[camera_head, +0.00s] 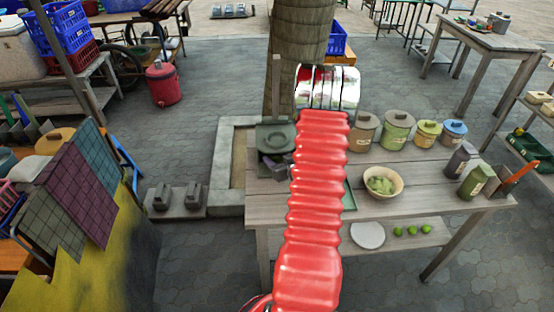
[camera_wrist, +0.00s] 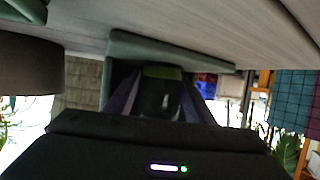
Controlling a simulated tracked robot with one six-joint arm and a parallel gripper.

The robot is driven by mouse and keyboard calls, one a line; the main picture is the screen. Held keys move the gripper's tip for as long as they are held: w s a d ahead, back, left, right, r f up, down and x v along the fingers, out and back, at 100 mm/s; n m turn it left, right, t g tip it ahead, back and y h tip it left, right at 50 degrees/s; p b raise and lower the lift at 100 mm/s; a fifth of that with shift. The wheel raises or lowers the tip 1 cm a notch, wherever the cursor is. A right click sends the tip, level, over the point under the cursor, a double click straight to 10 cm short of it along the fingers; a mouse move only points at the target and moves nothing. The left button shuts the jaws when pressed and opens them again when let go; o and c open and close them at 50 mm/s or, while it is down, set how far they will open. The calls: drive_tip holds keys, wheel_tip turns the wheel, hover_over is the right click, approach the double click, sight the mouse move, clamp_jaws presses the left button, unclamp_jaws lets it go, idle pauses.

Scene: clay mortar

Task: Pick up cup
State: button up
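My gripper (camera_head: 278,165) is at the left end of the wooden table, beside a dark green lidded vessel (camera_head: 276,136). My red arm covers part of this area. In the wrist view, which is upside down, the two dark fingers of my gripper (camera_wrist: 163,95) stand apart. A dark, shadowed thing lies between or behind them. I cannot tell whether the fingers touch it. No cup can be made out for certain in either view.
The table (camera_head: 400,208) holds several lidded canisters (camera_head: 397,130) and a bowl (camera_head: 383,182) of green pieces. A white plate (camera_head: 367,235) and green fruits (camera_head: 412,231) are on its lower shelf. A post stands behind the vessel.

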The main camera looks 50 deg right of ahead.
drive_tip(key=c, duration=0.5)
drive_tip(key=shift+r, duration=0.1)
